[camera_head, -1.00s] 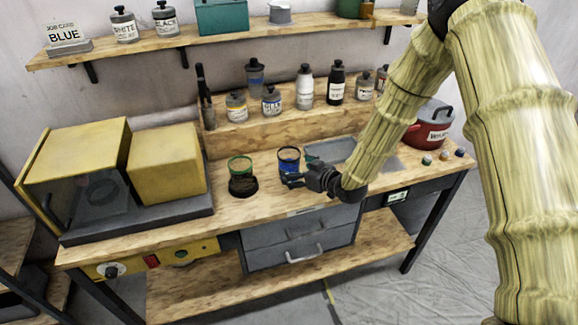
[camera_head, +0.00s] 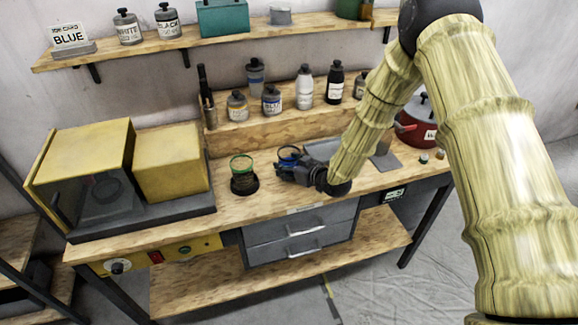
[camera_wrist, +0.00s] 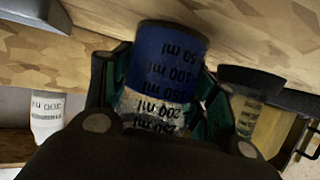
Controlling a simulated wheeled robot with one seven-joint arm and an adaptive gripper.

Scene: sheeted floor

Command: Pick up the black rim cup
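A clear measuring cup with blue liquid shows in the wrist view (camera_wrist: 170,60), upside down in that picture, with black millilitre marks. In the head view the blue cup (camera_head: 289,152) stands on the workbench, partly hidden by my gripper. My gripper (camera_head: 291,165) is level at the cup, with a finger on each side of it. In the wrist view the fingers (camera_wrist: 163,100) are spread around the cup; firm contact is not clear. A green-rimmed cup (camera_head: 241,165) stands close by on the left, on a dark round base.
A yellow box-shaped machine (camera_head: 85,165) stands at the bench's left. Bottles line the raised ledge (camera_head: 285,127) behind the cups. A red pot (camera_head: 416,122) is at the right, beyond my arm. The bench front (camera_head: 235,208) has bare room.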

